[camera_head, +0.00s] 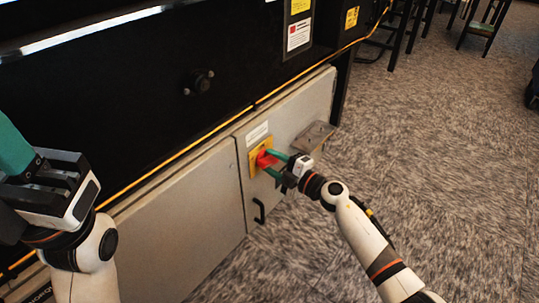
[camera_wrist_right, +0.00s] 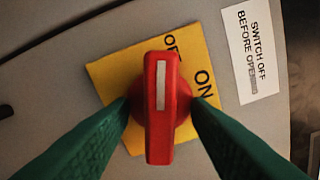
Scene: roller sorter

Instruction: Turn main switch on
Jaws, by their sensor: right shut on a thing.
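The main switch is a red rotary knob (camera_head: 265,159) on a yellow plate (camera_head: 254,174) on the grey cabinet front. In the right wrist view the knob (camera_wrist_right: 160,100) has a white stripe that runs up and down the picture. Its upper end lies by the partly covered "OF" lettering, left of "ON". My right gripper (camera_head: 270,164) is shut on the knob, with a green finger on each side. My left gripper (camera_head: 14,150) is at the left edge, away from the switch; its fingers are cut off by the frame, so its opening is unclear.
A white label (camera_wrist_right: 250,50) reading "SWITCH OFF BEFORE OPE..." is beside the plate. A black door handle (camera_head: 259,211) is below the switch, and a grey bracket (camera_head: 315,136) juts out to its right. Carpeted floor (camera_head: 440,150) is open at the right.

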